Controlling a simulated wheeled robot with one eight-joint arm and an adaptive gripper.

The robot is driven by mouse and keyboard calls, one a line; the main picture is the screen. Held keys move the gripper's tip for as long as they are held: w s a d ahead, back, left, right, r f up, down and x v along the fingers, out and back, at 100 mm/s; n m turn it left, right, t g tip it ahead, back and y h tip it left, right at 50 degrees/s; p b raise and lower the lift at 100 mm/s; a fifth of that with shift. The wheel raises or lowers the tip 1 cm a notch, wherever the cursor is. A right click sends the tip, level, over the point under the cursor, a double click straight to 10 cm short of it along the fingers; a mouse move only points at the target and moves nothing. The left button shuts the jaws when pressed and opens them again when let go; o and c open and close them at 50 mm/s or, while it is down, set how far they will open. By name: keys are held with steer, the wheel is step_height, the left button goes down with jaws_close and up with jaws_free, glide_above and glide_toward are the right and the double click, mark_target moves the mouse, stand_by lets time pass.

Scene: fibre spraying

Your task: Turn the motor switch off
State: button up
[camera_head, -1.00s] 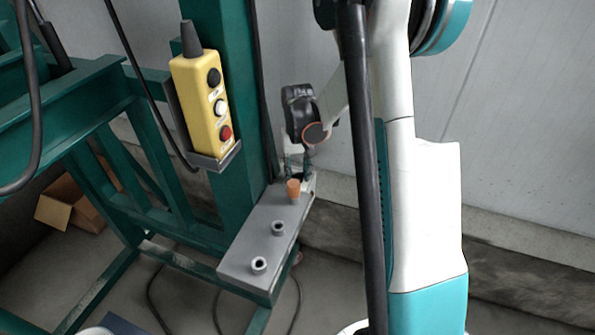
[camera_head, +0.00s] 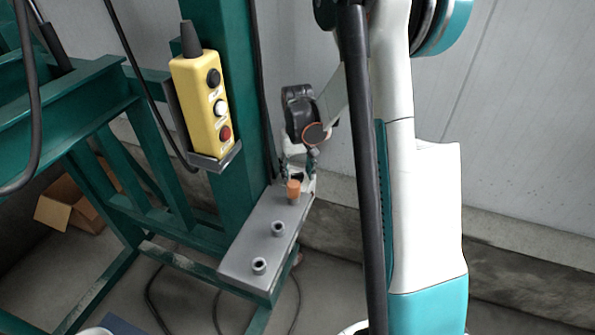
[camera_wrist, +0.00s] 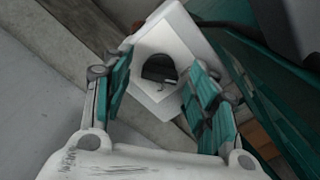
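A pale square plate (camera_wrist: 180,38) with a dark rounded knob (camera_wrist: 158,68), apparently the motor switch, shows in the wrist view. My gripper (camera_wrist: 162,88) is open, with one teal-padded finger on each side of the knob. There are visible gaps between the fingers and the knob, and nothing is held. In the head view my gripper (camera_head: 299,176) is at the far end of a grey ledge, beside the green post. The switch cannot be made out in the head view.
The grey ledge (camera_head: 250,252) carries an orange cylinder (camera_head: 293,191) close to my gripper and two grey round fittings. A yellow button box (camera_head: 198,97) hangs on the green post (camera_head: 228,130). A pale wall stands behind. A cardboard box (camera_head: 72,203) lies on the floor.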

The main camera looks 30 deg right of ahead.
mark_target(298, 174)
steer(key=shift+r, duration=0.1)
step_height(298, 174, up, 12)
stand_by(0.6)
stand_by(0.4)
